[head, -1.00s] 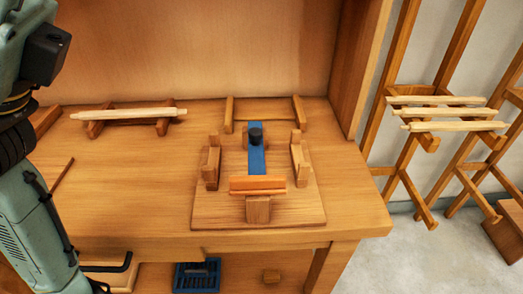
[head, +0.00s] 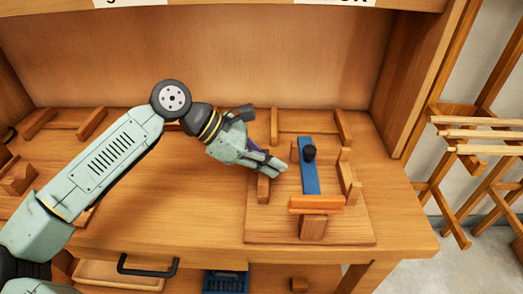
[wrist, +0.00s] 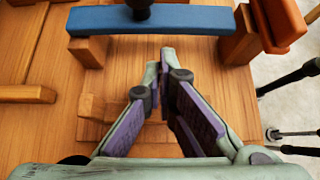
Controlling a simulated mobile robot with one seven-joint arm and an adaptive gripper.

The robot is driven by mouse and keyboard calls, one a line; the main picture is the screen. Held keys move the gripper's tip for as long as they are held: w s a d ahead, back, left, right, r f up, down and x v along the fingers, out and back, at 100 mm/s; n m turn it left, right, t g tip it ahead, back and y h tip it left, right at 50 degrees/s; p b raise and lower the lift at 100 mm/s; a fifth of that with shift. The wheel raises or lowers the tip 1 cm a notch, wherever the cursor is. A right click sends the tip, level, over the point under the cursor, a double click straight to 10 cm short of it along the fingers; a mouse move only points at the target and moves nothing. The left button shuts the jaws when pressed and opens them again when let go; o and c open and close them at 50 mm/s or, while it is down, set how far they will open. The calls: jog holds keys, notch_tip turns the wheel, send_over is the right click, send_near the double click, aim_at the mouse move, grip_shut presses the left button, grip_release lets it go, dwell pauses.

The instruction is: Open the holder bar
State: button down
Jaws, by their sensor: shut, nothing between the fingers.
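The holder bar appears to be the blue bar (head: 309,178) with a black knob (head: 309,153), lying lengthwise above a wooden base board (head: 270,230). Its front end meets an orange crosspiece (head: 316,204) on a wooden block. In the wrist view the blue bar (wrist: 190,20) crosses the top, with the orange piece (wrist: 282,22) at its right end. My gripper (head: 284,168) is shut and empty, with its fingertips just left of the bar. In the wrist view its fingertips (wrist: 162,68) are together, short of the bar; I cannot tell if they touch anything.
Upright wooden supports (head: 349,178) flank the bar on the base board. A low wooden rack (head: 308,128) stands behind it. The bench front (head: 180,235) is clear. A rack with pale sticks (head: 485,135) stands at the right. A blue crate (head: 226,283) sits below.

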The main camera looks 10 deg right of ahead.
aim_at(309, 160)
jog(key=shift+p+x, duration=0.5)
jog(key=shift+x, duration=1.8)
jog(key=shift+d+r, duration=0.1)
jog(key=shift+r, duration=0.05)
